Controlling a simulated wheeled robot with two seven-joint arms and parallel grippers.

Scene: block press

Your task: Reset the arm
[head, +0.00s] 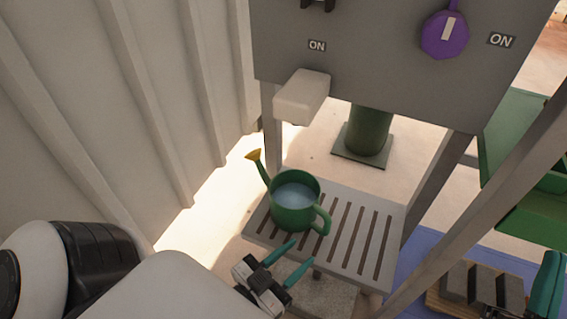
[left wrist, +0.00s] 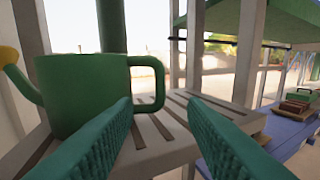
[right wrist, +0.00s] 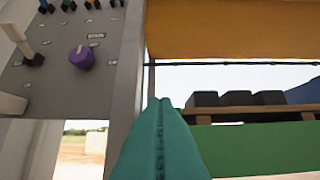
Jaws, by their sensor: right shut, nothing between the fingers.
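A green watering can (head: 292,210) with a yellow spout tip stands upright on a slatted grey shelf (head: 384,222), with clear liquid inside. It also shows in the left wrist view (left wrist: 75,95), its handle to the right. My left gripper (head: 301,252) is open and empty, just short of the can's handle and apart from it. Its two teal fingers also show in the left wrist view (left wrist: 160,104). My right gripper (head: 548,288) is at the lower right edge of the head view. In the right wrist view its fingers (right wrist: 161,105) are shut together and empty.
A grey machine panel (head: 375,60) with a purple knob (head: 445,35) and a pale spout (head: 302,95) stands above the shelf. Dark blocks (head: 480,285) lie on a wooden board at lower right. A corrugated wall (head: 110,100) bounds the left.

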